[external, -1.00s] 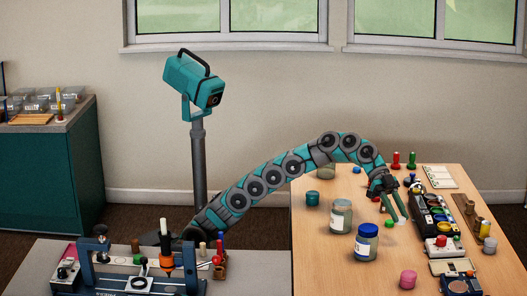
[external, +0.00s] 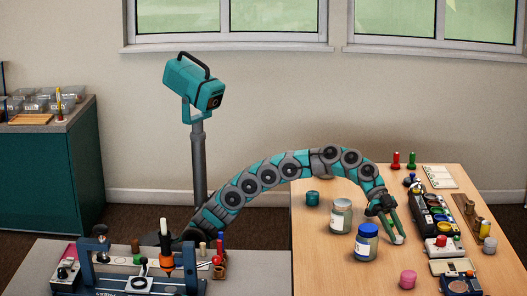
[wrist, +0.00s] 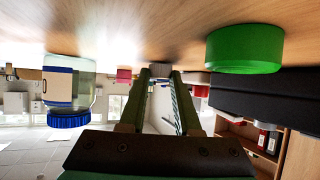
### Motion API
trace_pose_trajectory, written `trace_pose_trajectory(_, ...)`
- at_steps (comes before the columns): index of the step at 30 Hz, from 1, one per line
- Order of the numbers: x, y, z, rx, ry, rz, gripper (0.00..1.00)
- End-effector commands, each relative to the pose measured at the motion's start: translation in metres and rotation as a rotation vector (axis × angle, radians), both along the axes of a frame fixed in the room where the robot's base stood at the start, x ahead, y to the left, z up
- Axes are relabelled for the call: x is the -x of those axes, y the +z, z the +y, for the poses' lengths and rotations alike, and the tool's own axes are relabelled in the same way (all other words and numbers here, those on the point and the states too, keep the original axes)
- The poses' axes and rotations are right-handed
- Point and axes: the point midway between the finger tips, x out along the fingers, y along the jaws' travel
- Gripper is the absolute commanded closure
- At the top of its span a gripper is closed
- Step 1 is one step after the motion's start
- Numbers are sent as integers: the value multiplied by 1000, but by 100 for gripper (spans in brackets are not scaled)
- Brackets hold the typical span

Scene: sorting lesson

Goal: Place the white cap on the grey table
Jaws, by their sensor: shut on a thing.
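My gripper (external: 399,241) is low over the wooden table (external: 330,270), pointing down, and shut on the small white cap (wrist: 160,69). In the wrist view, which is upside down, the cap sits between the fingertips (wrist: 161,78), close to the wooden surface. In the external view the cap is mostly hidden by the fingers. The grey table (external: 250,272) is at the front left, apart from my gripper.
A jar with a blue lid (external: 366,241) and a paler jar (external: 340,216) stand left of my gripper. A green cap (wrist: 245,48) lies close by. A black tray (external: 436,218) is at right. A blue device (external: 135,278) occupies the grey table.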

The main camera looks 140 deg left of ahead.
Motion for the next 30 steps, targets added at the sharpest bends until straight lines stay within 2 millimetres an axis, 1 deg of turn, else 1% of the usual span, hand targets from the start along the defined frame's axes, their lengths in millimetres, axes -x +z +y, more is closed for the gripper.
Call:
trace_pose_trajectory(6,0,-4,0,0,0,-1,100)
trace_pose_trajectory(7,0,-3,0,0,0,-1,65)
trace_pose_trajectory(14,0,-3,0,0,0,0,40)
trace_pose_trajectory(21,0,-2,0,0,0,0,39)
trace_pose_trajectory(25,0,3,0,0,1,0,39)
trace_pose_trajectory(28,10,7,4,0,1,-2,39)
trace_pose_trajectory(30,21,13,10,1,3,-3,39)
